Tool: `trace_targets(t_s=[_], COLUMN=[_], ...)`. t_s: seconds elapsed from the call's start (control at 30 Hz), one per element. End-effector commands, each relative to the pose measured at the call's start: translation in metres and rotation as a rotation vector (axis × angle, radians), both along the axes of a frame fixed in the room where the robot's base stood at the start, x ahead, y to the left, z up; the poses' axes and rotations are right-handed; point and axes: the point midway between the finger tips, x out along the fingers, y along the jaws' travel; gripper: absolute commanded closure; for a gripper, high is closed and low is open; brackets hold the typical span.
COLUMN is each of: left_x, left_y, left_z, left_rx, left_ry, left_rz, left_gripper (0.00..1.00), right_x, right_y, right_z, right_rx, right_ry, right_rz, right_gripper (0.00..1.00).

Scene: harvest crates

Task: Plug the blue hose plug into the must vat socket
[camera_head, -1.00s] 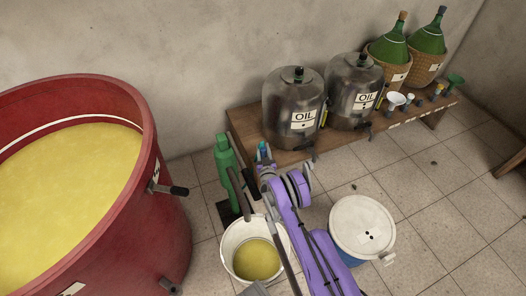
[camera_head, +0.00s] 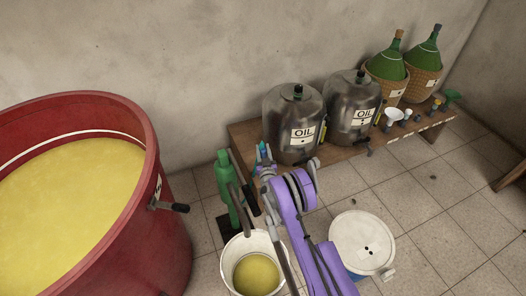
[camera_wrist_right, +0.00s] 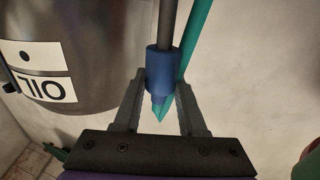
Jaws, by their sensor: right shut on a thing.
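The large red must vat (camera_head: 150,240), full of yellow must, stands at the left. A dark fitting (camera_head: 170,207) sticks out of its right side; I cannot tell whether it is the socket. My right gripper (camera_head: 264,158) is in front of the oil drums and right of the green pump. In the right wrist view, my right gripper (camera_wrist_right: 162,98) is shut on the blue hose plug (camera_wrist_right: 162,68), with a grey hose running up from it. In the head view, the plug is a small blue spot (camera_head: 262,147). My left gripper is out of view.
A green pump (camera_head: 226,185) stands behind a white bucket (camera_head: 230,260) of yellow liquid. A lidded white tub (camera_head: 362,238) is on the right. Two oil drums (camera_head: 290,105) stand on a low wooden bench (camera_head: 245,133).

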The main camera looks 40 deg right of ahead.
Motion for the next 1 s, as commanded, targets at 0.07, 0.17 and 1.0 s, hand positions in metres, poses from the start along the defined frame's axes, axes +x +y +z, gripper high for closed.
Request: trace_targets(t_s=[0.07,0.17,1.0], left_x=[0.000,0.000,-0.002], left_y=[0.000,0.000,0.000], left_z=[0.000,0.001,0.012], left_rx=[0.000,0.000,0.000], left_ry=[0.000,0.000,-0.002], left_rz=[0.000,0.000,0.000], left_gripper=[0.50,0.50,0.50], right_x=[0.000,0.000,0.000], right_y=[0.000,0.000,0.000], right_z=[0.001,0.003,0.037], right_rx=[0.000,0.000,0.000], right_ry=[0.000,0.000,0.000], right_rz=[0.000,0.000,0.000], right_gripper=[1.00,1.00,1.00])
